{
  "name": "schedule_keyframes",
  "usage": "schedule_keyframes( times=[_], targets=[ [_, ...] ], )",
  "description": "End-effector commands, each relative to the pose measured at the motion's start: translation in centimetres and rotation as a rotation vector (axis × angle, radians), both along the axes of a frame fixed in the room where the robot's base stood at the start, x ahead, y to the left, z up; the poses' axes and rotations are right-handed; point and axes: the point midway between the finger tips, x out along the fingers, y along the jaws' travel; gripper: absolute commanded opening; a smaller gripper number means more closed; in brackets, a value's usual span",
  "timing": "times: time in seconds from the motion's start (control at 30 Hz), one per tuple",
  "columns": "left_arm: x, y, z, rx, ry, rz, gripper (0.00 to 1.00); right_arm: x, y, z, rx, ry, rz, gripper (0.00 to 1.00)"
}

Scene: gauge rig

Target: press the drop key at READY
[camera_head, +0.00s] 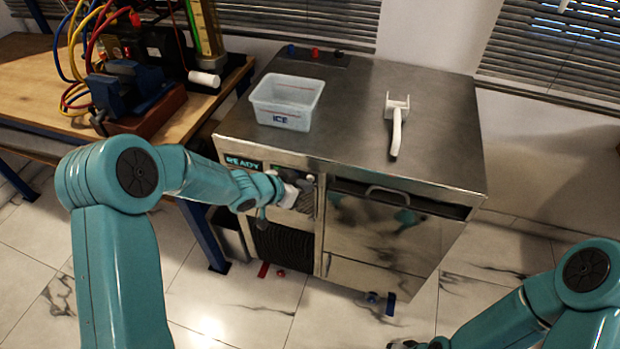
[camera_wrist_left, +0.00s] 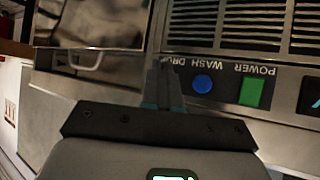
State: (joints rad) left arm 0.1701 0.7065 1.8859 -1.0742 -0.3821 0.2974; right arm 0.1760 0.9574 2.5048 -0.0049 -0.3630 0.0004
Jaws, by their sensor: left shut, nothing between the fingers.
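The ice machine (camera_head: 400,235) stands in the middle of the head view, its display (camera_head: 243,163) reading READY. In the left wrist view the panel appears upside down, with a green key (camera_wrist_left: 251,92) by POWER and a blue key (camera_wrist_left: 203,83) by WASH. The DROP label (camera_wrist_left: 178,57) is partly covered, and the drop key is hidden behind my fingers. My left gripper (camera_wrist_left: 163,72) is shut and empty, its tips over the DROP spot; I cannot tell whether they touch. It also shows at the machine's front (camera_head: 291,195). My right gripper is at most a dark bit (camera_head: 405,344) at the bottom edge.
A clear bin marked ICE (camera_head: 287,102) and a white scoop (camera_head: 396,125) are on the machine's top. A door with a handle (camera_head: 387,192) is right of the panel. A wooden bench (camera_head: 30,75) with hoses and a vise (camera_head: 125,85) stands left.

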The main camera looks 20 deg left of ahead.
Motion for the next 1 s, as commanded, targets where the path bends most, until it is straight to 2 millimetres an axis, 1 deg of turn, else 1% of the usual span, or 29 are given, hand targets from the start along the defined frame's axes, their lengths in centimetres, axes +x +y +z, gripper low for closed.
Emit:
schedule_keyframes(
  times=[0.5,0.83,1.0],
  targets=[
    [0.58,0.0,0.05,0.0,0.0,0.0,0.0,0.0,0.0,0.7,0.0,0.0,0.0,0.43],
    [0.47,0.0,-0.04,0.0,0.0,0.0,0.0,0.0,0.0,0.48,0.0,0.0,0.0,0.43],
    [-0.24,0.05,-0.13,0.0,-0.001,-0.001,0.0,0.0,0.0,-0.14,0.0,0.0,0.0,0.43]
  ],
)
